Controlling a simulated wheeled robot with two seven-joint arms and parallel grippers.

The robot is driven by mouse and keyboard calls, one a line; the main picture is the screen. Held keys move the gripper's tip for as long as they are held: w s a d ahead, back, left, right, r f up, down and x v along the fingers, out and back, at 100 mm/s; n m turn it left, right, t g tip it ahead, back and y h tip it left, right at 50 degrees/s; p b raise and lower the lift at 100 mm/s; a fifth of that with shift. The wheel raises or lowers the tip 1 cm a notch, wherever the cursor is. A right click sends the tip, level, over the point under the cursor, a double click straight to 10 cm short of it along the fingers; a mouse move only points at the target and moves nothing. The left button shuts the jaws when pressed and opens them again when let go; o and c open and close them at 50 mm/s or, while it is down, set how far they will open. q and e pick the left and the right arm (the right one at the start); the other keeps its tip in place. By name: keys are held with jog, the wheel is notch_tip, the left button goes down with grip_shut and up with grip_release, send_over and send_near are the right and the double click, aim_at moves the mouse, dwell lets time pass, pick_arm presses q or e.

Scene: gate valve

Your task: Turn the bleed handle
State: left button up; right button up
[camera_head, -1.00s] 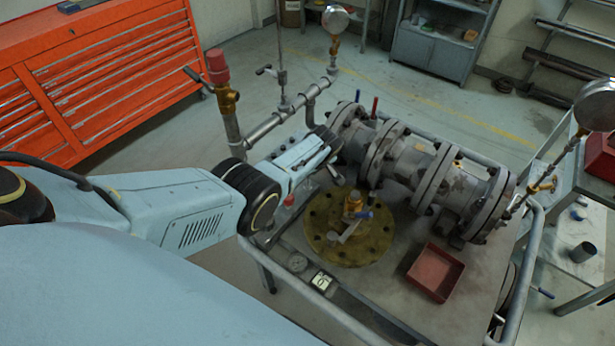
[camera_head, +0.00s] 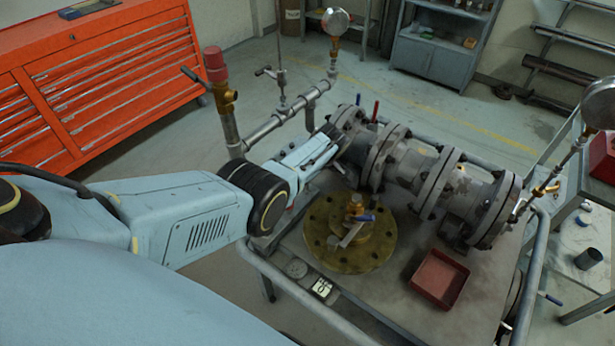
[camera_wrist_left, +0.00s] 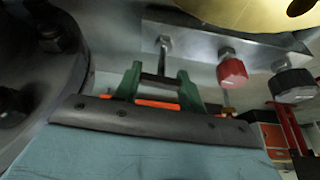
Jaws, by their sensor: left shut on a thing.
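In the left wrist view, a thin metal stem with a dark crossbar (camera_wrist_left: 160,79), which looks like the bleed handle, hangs from a pale metal block (camera_wrist_left: 190,45). The green fingers of my left gripper (camera_wrist_left: 159,88) stand on either side of the crossbar and are shut on it. A red knob (camera_wrist_left: 232,72) and a black knob (camera_wrist_left: 293,85) sit beside it on the same block. In the head view my left gripper (camera_head: 328,140) reaches in beside the flanged valve body (camera_head: 410,170); its fingertips and the handle are hidden there. My right gripper is not in view.
A round brass flange (camera_head: 335,255) with a blue-tipped lever lies on the cart top, beside a red tray (camera_head: 438,278). A pipe with a red-capped fitting (camera_head: 217,65) stands left of the gripper. A gauge (camera_head: 597,104) rises at the right.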

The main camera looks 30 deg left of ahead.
pick_arm(q)
jog(key=o, duration=1)
jog(key=p+v, duration=0.4)
jog(key=v, duration=0.9)
jog(key=shift+r, duration=0.25)
